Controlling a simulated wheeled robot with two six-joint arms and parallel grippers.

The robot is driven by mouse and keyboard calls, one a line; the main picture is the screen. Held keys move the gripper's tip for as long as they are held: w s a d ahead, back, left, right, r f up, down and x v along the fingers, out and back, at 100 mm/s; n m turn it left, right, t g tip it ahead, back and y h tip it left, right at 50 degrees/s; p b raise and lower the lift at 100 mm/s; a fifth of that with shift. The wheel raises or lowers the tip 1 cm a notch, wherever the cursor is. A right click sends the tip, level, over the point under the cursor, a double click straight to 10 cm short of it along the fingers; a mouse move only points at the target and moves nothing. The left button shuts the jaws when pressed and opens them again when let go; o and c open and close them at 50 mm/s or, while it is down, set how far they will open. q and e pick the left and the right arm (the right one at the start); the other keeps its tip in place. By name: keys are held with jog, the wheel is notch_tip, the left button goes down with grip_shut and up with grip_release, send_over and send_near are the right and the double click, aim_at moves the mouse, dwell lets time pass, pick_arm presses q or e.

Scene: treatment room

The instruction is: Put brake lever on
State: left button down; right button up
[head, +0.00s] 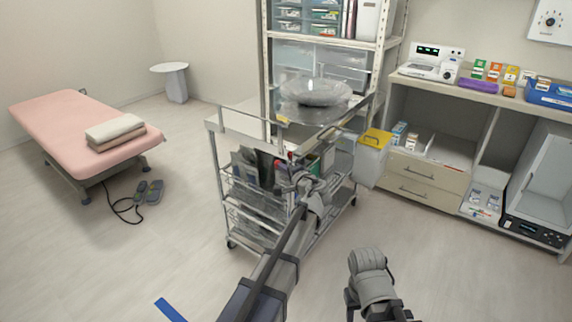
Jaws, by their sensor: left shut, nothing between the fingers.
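A metal wire cart (219,165) stands in the middle of the head view, with a flat top and wire baskets below. A small red-tipped part (291,156) shows at its near side, just under the top; I cannot tell whether it is the brake lever. My left gripper (297,174) is shut and empty at the cart's near side, close below that red part. I cannot tell whether it touches it. My left arm hides part of the lower baskets. My right arm shows low in the picture, but its gripper cannot be made out.
A clear bowl (318,93) sits on the cart top. A yellow-lidded bin (372,152) stands right of the cart, beside a cabinet (424,177). A pink treatment bed (70,120) is at left, with a foot pedal and cable (148,191) on the floor.

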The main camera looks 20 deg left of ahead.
pick_arm(q)
jog(key=w+a+f+n+g+h+p, duration=0.1)
jog(key=a+f+n+g+h+p, duration=0.1)
jog(key=a+g+h+p, duration=0.1)
jog(key=w+a+f+n+g+h+p, duration=0.1)
jog(key=w+a+g+h+p, duration=0.1)
jog(key=a+h+p, duration=0.4)
jog(key=shift+w+a+f+n+g+h, duration=0.3)
jog(key=shift+f+n+g+h, duration=0.1)
jog(key=shift+h, duration=0.4)
jog(key=shift+s+a, duration=0.1)
dwell(0.4)
